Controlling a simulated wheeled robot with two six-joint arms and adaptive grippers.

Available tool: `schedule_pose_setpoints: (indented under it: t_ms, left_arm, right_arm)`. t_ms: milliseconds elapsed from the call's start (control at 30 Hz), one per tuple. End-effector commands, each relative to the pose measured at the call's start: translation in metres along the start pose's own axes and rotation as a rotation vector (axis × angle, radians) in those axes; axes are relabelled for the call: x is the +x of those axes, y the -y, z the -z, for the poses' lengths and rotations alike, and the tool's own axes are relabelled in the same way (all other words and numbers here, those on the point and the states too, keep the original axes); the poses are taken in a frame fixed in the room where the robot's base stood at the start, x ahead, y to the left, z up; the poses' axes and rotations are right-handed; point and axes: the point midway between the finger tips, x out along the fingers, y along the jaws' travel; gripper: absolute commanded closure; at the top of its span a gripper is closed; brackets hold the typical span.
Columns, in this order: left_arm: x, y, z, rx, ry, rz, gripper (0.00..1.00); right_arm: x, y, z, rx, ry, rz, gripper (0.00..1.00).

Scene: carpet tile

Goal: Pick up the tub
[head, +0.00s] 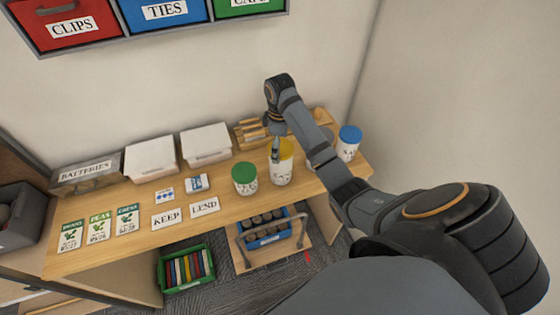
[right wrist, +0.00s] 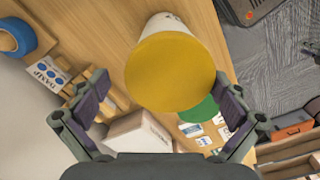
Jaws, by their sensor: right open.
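Three lidded white tubs stand on the wooden bench in the head view: a green-lidded tub (head: 245,178), a yellow-lidded tub (head: 283,172) and a blue-lidded tub (head: 348,143). The task does not say which one. My right gripper (head: 275,151) is over the yellow-lidded tub, coming down at its back left side. In the right wrist view its fingers are wide apart, and the yellow lid (right wrist: 170,72) lies ahead between them with nothing gripped. The green lid (right wrist: 199,109) shows beyond it.
White boxes (head: 206,144), a batteries box (head: 87,171), and KEEP (head: 167,218) and LEND (head: 204,207) cards lie to the left. A wooden tray (head: 250,132) is behind. A whitish container (head: 320,152) is partly hidden by my arm. Wall bins (head: 163,12) hang above.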

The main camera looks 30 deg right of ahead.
Motion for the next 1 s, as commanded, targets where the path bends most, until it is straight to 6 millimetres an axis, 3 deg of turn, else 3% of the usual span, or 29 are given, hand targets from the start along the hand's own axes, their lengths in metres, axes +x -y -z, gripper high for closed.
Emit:
schedule_pose_setpoints:
  t_ms: [67,167,300,500,1000]
  left_arm:
    - [0.015,-0.001,0.016,-0.001,-0.027,0.0,0.6]
    - [0.032,-0.002,0.02,-0.001,-0.035,0.0,0.6]
    - [0.03,-0.002,0.007,-0.001,-0.015,0.0,0.6]
    - [0.028,-0.003,-0.006,0.0,0.005,0.0,0.6]
    - [0.028,-0.002,0.001,0.0,-0.006,0.0,0.6]
  right_arm:
    - [0.017,0.003,-0.001,0.0,0.001,0.002,0.0]
    - [0.037,0.007,-0.002,0.0,0.002,0.002,0.0]
    - [0.048,0.007,-0.001,0.0,0.0,0.002,0.0]
    - [0.048,0.006,-0.001,0.0,0.0,0.001,0.01]
    - [0.048,0.006,-0.002,0.0,0.001,0.002,0.69]
